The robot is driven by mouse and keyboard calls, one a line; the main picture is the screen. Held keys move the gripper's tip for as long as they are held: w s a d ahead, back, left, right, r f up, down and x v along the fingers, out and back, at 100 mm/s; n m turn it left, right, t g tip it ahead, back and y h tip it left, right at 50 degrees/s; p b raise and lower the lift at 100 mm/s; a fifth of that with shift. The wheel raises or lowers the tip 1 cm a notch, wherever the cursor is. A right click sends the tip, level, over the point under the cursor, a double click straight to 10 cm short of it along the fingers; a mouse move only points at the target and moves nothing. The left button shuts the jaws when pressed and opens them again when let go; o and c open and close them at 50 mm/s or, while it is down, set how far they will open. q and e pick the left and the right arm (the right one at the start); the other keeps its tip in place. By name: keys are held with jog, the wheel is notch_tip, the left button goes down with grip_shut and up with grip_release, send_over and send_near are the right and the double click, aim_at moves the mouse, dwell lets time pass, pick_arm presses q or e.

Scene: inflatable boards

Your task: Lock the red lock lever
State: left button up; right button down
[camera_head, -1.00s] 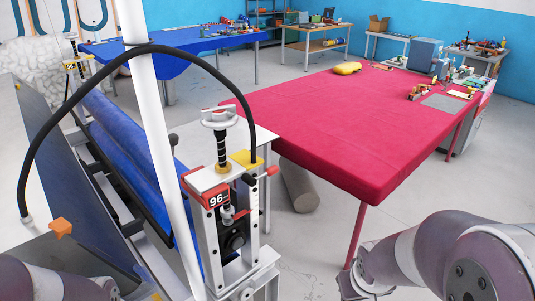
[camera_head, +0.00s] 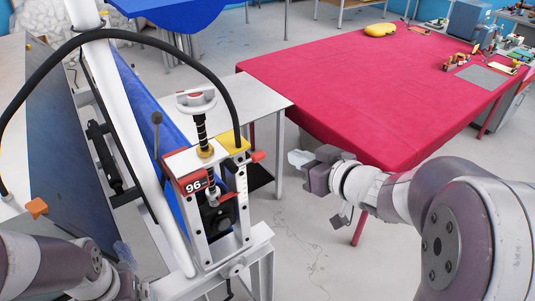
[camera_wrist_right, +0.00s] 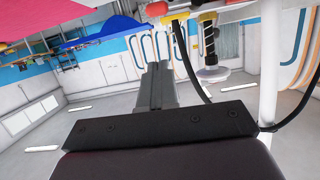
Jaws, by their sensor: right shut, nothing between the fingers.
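The clamp unit (camera_head: 212,213), labelled 96, stands upright at the middle left in the head view. A small red lever end (camera_head: 257,156) sticks out from its upper right side, beside a yellow block (camera_head: 233,141). A red part also shows at the top of the right wrist view (camera_wrist_right: 156,8). My right gripper (camera_head: 298,159) is shut and empty, to the right of the red lever end and apart from it. Its fingers are together in the right wrist view (camera_wrist_right: 156,85). My left arm enters at lower left; its fingers are not clearly visible.
A white pole and a black hose (camera_head: 228,85) stand close around the clamp unit. A white round handwheel (camera_head: 196,99) tops its screw. A red-covered table (camera_head: 370,85) lies behind my right gripper. Open floor (camera_head: 295,240) lies between the unit and my right arm.

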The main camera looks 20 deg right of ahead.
jog(key=s+f+p+x, duration=0.1)
jog(key=f+x, duration=0.1)
jog(key=x, duration=1)
jog(key=shift+w+f, duration=0.25)
jog(key=shift+f, duration=0.15)
